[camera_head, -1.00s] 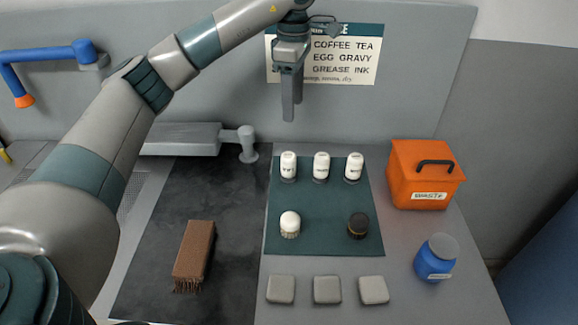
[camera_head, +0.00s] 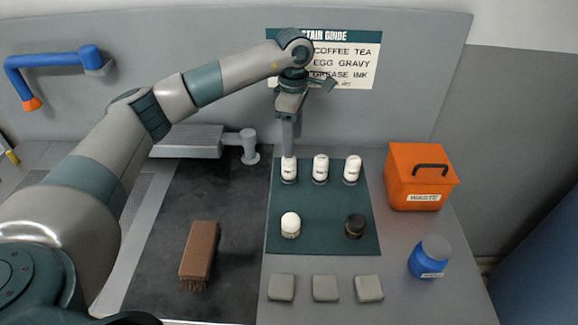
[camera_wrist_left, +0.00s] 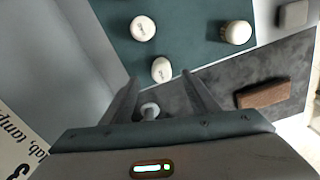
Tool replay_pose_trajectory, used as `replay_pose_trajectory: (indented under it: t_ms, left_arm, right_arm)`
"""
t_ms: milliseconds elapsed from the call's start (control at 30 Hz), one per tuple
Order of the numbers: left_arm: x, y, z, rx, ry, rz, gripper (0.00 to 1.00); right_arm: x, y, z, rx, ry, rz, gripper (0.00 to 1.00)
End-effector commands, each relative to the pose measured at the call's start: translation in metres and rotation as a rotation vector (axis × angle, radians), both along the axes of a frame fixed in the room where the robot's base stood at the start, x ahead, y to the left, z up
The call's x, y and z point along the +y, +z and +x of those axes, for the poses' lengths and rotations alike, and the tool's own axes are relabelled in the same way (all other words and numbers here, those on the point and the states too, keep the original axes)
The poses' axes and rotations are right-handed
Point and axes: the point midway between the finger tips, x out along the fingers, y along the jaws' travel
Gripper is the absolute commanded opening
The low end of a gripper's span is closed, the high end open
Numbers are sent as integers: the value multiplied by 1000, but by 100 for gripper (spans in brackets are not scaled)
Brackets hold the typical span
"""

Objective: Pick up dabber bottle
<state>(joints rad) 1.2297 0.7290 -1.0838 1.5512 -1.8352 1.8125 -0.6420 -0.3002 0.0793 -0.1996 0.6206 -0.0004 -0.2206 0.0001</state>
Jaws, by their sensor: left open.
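Three white dabber bottles stand upright in a row at the back of a dark teal mat (camera_head: 322,215) in the head view: left (camera_head: 289,171), middle (camera_head: 320,170) and right (camera_head: 351,170). Each has small dark lettering, too small to read. My left gripper (camera_head: 288,152) points down just above the left bottle, its fingertips close to the bottle's top. In the left wrist view the gripper (camera_wrist_left: 161,77) is open, with the left bottle (camera_wrist_left: 162,69) showing between its fingertips. My right gripper does not show.
A pale round-topped brush (camera_head: 290,225) and a dark round item (camera_head: 355,226) stand on the mat's front. Around are an orange waste box (camera_head: 416,180), blue jar (camera_head: 428,258), brown brush (camera_head: 199,250), grey pads (camera_head: 325,288) and grey tap (camera_head: 247,146). The wall rises close behind.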

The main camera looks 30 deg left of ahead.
Motion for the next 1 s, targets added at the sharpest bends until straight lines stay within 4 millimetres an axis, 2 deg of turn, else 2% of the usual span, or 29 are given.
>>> replay_pose_trajectory:
  t_ms: [33, 233, 667, 867, 1000]
  left_arm:
    - [0, -6, -1, 4, 1, 1, 54]
    - [0, -24, 0, 0, 0, 0, 54]
    - [1, -27, 0, 0, 0, 0, 54]
    - [5, -38, -3, 3, 1, -1, 54]
    - [10, -52, -5, 4, 2, 0, 54]
  right_arm:
    - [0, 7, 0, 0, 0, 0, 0]
    - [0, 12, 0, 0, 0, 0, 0]
    - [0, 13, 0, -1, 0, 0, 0]
    - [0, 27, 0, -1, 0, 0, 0]
    - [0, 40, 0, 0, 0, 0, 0]
